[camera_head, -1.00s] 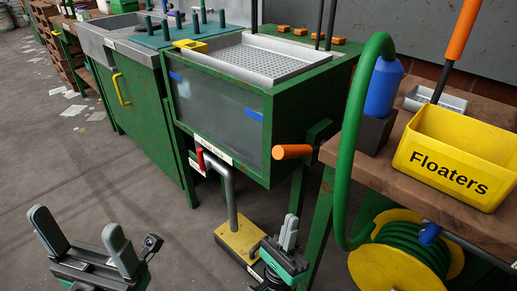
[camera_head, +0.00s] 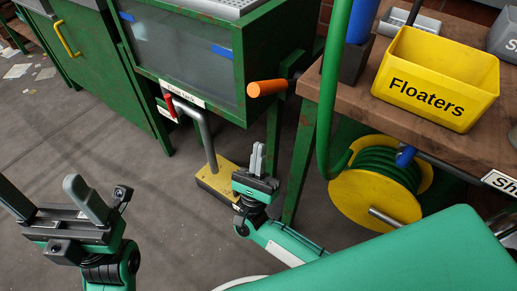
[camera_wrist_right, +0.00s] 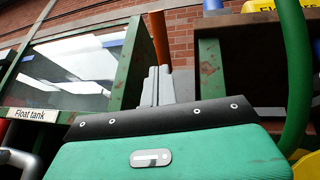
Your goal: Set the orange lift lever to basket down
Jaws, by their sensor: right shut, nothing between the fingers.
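The orange lever handle (camera_head: 267,88) sticks out at the right side of the green-framed float tank (camera_head: 190,45). My right gripper (camera_head: 257,150) is shut and empty, its fingers pointing up, below the handle in the head view and apart from it. In the right wrist view the shut fingers (camera_wrist_right: 157,72) stand in front of an orange bar (camera_wrist_right: 160,38) that looks like the lever handle; I cannot tell the gap. My left gripper (camera_head: 42,192) is open and empty at the lower left. The lever's pivot is partly hidden behind the handle.
A grey bent pipe with a red grip (camera_head: 170,105) rises from a yellow base (camera_head: 215,180) left of my right gripper. A green hose reel (camera_head: 380,185), wooden bench (camera_head: 340,95) and yellow Floaters bin (camera_head: 435,80) stand to the right. Floor at left is open.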

